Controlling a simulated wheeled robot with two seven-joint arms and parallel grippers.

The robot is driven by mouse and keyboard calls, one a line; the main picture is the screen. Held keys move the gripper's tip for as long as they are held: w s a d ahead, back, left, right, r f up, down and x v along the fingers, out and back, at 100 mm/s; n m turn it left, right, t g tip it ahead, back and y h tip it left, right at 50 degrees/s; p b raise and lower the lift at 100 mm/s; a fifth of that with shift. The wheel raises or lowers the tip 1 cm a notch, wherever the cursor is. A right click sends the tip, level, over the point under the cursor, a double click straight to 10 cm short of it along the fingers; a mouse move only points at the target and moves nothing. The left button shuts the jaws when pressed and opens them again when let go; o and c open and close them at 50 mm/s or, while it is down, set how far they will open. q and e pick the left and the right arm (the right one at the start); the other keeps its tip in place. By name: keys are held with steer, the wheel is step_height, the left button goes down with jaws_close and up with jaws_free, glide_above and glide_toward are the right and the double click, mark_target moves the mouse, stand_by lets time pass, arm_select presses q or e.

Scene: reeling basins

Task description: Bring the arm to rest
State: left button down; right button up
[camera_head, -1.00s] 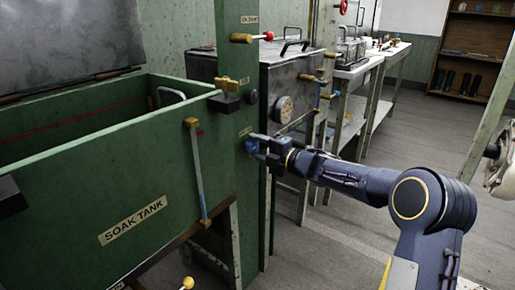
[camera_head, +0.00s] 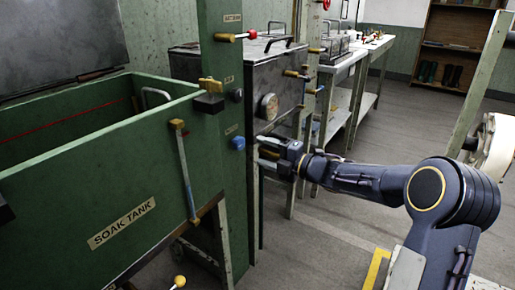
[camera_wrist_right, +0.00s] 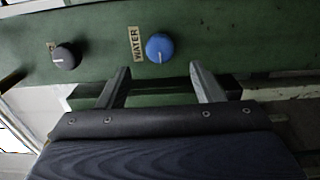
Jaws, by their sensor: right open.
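My right gripper (camera_head: 264,148) is open and empty, just right of the green post (camera_head: 230,190). A blue knob (camera_head: 238,143) sits on the post, a short gap from the fingertips. In the right wrist view the two fingers (camera_wrist_right: 160,82) stand apart, and the blue knob (camera_wrist_right: 159,47) labelled WATER shows beyond them, untouched. My right arm (camera_head: 360,180) stretches in from the right. My left gripper is not in view.
A dark knob (camera_wrist_right: 65,57) sits beside the blue one. A metal basin (camera_head: 215,65) and white tables (camera_head: 345,62) stand behind. Grey floor (camera_head: 320,235) is open below the arm.

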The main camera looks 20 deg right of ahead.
stand_by(0.4)
steer(key=s+d+r+m+t+h, duration=0.2)
steer(key=s+d+r+m+h, duration=0.35)
steer(key=m+h, duration=0.4)
steer(key=s+d+f+m+g+h, duration=0.2)
steer(key=s+f+m+g, duration=0.15)
steer(key=s+m, duration=0.7)
steer(key=s+a+f+m+g+y, duration=0.1)
steer(key=s+a+f+m+g, duration=0.2)
steer(key=s, duration=0.5)
steer(key=s+a+f+m+g+y, duration=0.2)
steer(key=s+a+f, duration=0.3)
steer(key=s, duration=0.3)
steer(key=s+a+f+m+g+y, duration=0.1)
steer(key=s+a+f+m+g, duration=0.2)
steer(key=s, duration=0.5)
step_height(320, 180, up, 35)
steer(key=p, duration=3.5)
steer(key=shift+w+a+f+n+t, duration=0.15)
steer(key=shift+w+a+n+t, duration=0.15)
steer(key=shift+t, duration=0.15)
